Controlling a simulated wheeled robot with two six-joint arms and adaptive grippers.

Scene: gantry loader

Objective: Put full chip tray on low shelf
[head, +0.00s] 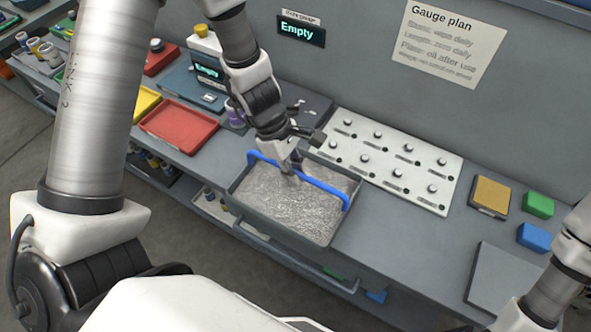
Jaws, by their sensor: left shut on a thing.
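The chip tray (284,213) is a dark grey box filled with silvery metal chips, with a blue bar handle (322,188) over its top. It is at the middle of the bench, by the front edge. My left gripper (292,165) is over the tray, shut on the blue handle. I cannot tell whether the tray is raised or touches the bench. The low shelf (283,256) runs below the bench front and is partly hidden by the tray and my own body. My right arm comes in at the lower right; its gripper is out of the picture.
A white panel with several knobs (387,157) lies behind the tray. Red (180,126) and yellow (143,101) trays are at left. Yellow (490,195), green (538,205) and blue (534,237) blocks and a grey plate (507,283) are at right. Small items stand on the low shelf.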

